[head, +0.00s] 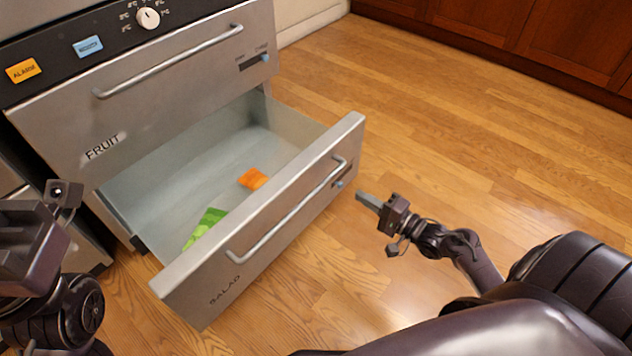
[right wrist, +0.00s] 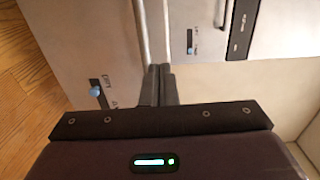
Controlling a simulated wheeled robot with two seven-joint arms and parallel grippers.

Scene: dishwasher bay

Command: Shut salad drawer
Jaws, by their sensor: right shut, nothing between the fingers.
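The salad drawer (head: 262,228) is pulled well out below the fruit drawer in the head view. Its steel front carries the word SALAD, a long bar handle (head: 286,214) and a small slider at the right end. An orange item (head: 253,179) and a green item (head: 206,226) lie inside. My right gripper (head: 368,201) is shut and empty, in front of the drawer's right end and apart from it. In the right wrist view its closed fingers (right wrist: 160,84) point toward the drawer front and handle. My left gripper (head: 30,235) is at the left edge; its fingers are not clear.
The fruit drawer (head: 150,90) above is shut, with its own bar handle. A control panel with a knob (head: 148,18) and ALARM label is above it. Wooden floor (head: 450,120) is open to the right, with brown cabinets (head: 500,25) at the back.

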